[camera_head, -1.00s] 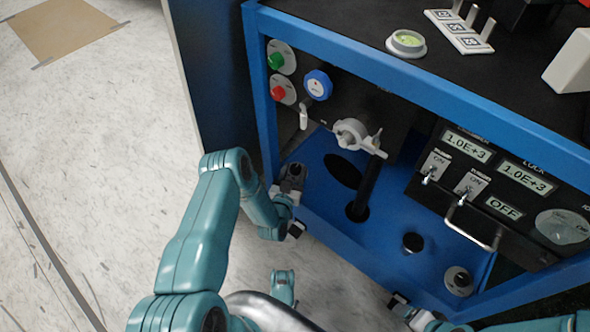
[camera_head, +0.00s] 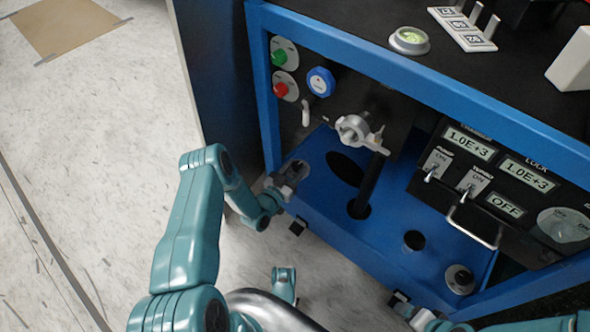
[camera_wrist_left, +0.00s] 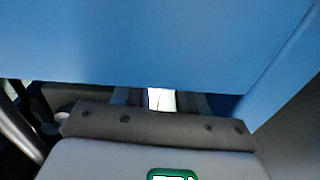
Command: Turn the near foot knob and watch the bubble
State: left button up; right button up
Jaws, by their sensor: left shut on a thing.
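My left gripper (camera_head: 285,182) reaches the front left corner of the blue frame (camera_head: 345,228). It is shut on a small part there, apparently the foot knob, which the fingers mostly hide. In the left wrist view, a small white patch (camera_wrist_left: 161,98) shows between the fingers, under a large blue face (camera_wrist_left: 150,40). A dark foot (camera_head: 298,228) shows below that corner. The round bubble level (camera_head: 409,40), with a pale green face, sits on the black top; its bubble is too small to place. My right gripper (camera_head: 408,308) is partly visible at the bottom; its jaws are unclear.
A grey valve (camera_head: 354,131) stands on a dark pipe inside the frame. A blue knob (camera_head: 320,82) and red and green buttons are at left. A control panel (camera_head: 490,175) with switches and a handle is at right.

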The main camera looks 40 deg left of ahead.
pick_arm(q)
jog(key=o, duration=0.8)
jog(key=shift+w, duration=0.1)
jog(key=shift+d+y, duration=0.1)
jog(key=shift+y, duration=0.2)
